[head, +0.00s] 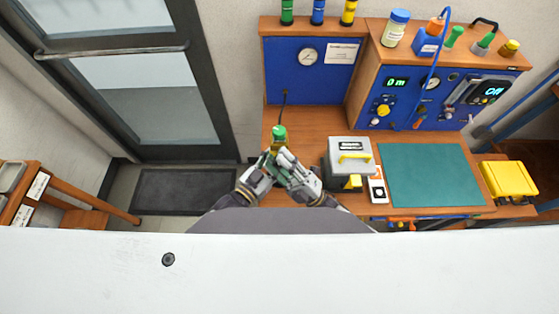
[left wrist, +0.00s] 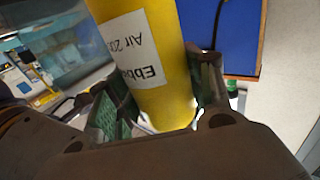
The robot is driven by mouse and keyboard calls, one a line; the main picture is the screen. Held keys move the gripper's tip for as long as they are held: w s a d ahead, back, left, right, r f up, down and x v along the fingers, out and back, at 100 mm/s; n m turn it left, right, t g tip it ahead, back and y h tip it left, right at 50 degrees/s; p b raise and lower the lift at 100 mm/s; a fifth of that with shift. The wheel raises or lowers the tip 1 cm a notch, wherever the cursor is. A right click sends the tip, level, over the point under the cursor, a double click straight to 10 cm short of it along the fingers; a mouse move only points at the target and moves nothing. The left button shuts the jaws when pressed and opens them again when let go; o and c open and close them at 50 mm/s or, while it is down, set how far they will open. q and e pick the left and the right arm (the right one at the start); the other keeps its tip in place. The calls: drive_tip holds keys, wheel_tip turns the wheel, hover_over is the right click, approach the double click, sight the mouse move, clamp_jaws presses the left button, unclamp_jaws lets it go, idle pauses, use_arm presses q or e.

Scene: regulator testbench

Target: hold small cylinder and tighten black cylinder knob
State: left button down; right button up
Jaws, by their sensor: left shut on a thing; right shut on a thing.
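The small cylinder (left wrist: 160,62) is yellow with a white label and fills the middle of the left wrist view. My left gripper (left wrist: 165,105) is shut around it, one finger on each side. In the head view my left gripper (head: 268,170) and right gripper (head: 284,162) are close together at the bench's front left. A green-topped piece (head: 279,132) with some yellow below it rises just above them. My right gripper is shut at the cylinder. Its fingers hide what they grip, which seems to be the black cylinder knob; the knob itself cannot be made out.
A dark hose (head: 284,97) hangs from the blue gauge panel (head: 283,75) towards the green-topped piece. A grey case with a yellow handle (head: 352,157) stands close right of my grippers. A green mat (head: 432,175) lies clear further right. Several bottles stand on the shelf.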

drive_tip(key=o, duration=1.1)
drive_tip(key=shift+c, duration=0.2)
drive_tip(key=v, duration=1.2)
